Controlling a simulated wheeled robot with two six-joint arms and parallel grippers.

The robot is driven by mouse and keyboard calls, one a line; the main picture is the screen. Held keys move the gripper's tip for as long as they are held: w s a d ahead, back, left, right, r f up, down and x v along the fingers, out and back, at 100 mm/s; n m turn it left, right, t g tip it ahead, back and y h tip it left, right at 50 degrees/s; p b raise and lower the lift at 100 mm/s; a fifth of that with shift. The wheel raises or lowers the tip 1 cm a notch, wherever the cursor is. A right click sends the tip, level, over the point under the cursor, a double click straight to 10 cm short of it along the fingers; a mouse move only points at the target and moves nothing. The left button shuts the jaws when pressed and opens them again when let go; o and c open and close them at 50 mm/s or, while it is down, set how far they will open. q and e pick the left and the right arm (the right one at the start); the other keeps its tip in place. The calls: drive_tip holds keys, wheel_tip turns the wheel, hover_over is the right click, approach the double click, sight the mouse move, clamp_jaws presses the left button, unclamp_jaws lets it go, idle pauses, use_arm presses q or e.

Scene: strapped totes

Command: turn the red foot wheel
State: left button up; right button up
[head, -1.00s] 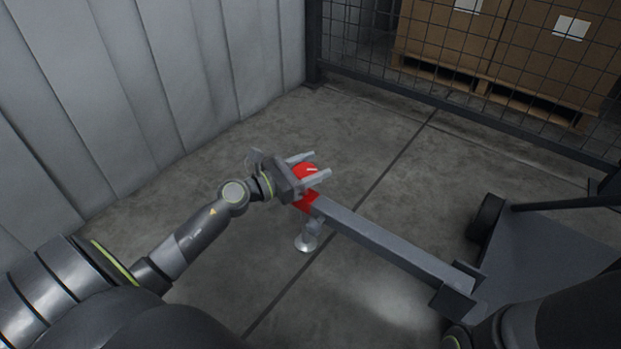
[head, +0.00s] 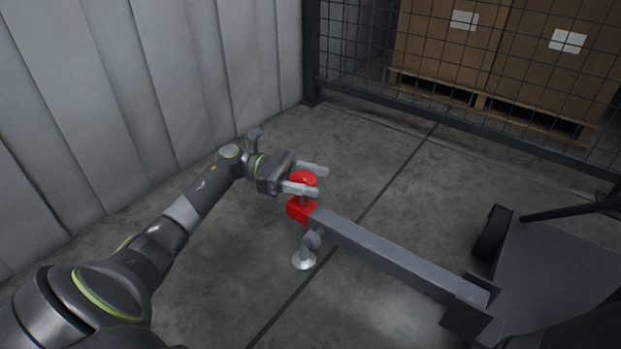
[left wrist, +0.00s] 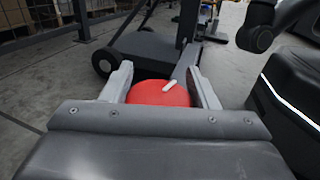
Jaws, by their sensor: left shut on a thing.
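The red foot wheel (head: 303,178) sits on top of a screw at the outer end of a grey outrigger beam (head: 395,250). The beam's end carries a red cap (head: 299,209), and a round metal foot (head: 303,260) stands below it at the floor. My left gripper (head: 308,180) is shut on the wheel, one finger on each side of it. In the left wrist view the red wheel (left wrist: 158,93) with a white mark on top lies between the two fingers (left wrist: 162,88). My right gripper does not show.
A grey wheeled cart base (head: 560,270) with a black wheel (head: 492,234) stands at the right. A wire mesh fence (head: 440,60) closes the back, with boxes on pallets behind it. A pale panelled wall (head: 130,100) runs along the left. Floor between is clear.

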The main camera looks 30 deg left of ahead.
use_arm(q)
drive_tip(key=shift+s+m+g, duration=0.15)
drive_tip(key=shift+m+g, duration=0.9)
drive_tip(key=shift+g, duration=0.6)
drive_tip(key=shift+s+m+g, duration=0.1)
drive_tip(key=shift+m+g, duration=0.95)
drive_tip(key=shift+g, duration=0.6)
drive_tip(key=o, duration=1)
drive_tip(key=shift+c, duration=0.2)
